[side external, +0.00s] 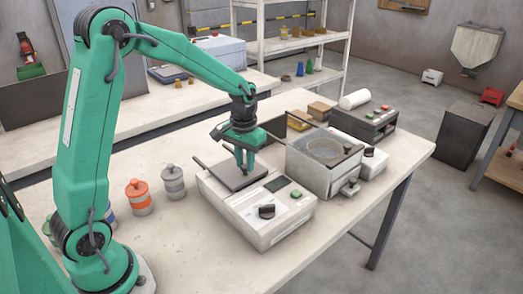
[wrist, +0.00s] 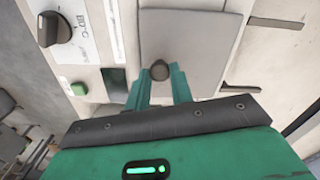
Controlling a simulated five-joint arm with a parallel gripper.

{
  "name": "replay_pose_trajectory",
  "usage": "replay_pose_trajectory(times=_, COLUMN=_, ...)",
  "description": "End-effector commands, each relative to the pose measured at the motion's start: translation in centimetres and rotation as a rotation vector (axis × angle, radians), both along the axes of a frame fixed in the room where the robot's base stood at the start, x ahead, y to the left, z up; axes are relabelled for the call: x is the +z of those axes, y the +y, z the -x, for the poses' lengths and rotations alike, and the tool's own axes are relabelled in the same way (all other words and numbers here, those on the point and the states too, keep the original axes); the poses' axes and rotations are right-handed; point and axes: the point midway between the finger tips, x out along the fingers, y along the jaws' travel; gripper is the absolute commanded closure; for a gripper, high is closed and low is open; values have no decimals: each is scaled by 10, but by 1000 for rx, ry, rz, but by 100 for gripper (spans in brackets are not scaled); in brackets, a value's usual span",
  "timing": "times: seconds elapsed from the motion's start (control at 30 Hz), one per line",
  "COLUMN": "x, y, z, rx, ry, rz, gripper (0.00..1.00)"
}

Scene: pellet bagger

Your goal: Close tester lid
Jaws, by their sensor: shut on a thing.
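The tester (side external: 262,213) is a white box on the bench, with a dark dial (side external: 266,211) and a green button (side external: 296,194) on its front panel. Its grey lid (side external: 225,174) lies about flat over the back part of the top; whether it is fully seated I cannot tell. In the wrist view the lid (wrist: 190,40) is a plain grey plate with a dark round knob (wrist: 160,70). My gripper (side external: 245,170) is over the lid from above, its fingers (wrist: 163,85) shut on the knob.
Orange (side external: 138,197) and grey (side external: 172,182) jars stand to the left. The bench front is clear.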

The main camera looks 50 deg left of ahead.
Motion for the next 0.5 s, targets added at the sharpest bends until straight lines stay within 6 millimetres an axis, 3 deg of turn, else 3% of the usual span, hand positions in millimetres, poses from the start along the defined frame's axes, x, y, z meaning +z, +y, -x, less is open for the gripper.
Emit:
replay_pose_trajectory(times=0.13, x=1, y=-14, z=-1, rx=-1, ry=-5, rz=0, gripper=100)
replay_pose_trajectory(times=0.47, x=1, y=-17, z=0, rx=-4, ry=-3, rz=-1, gripper=100)
replay_pose_trajectory(times=0.5, x=1, y=-18, z=0, rx=-4, ry=-3, rz=-1, gripper=70)
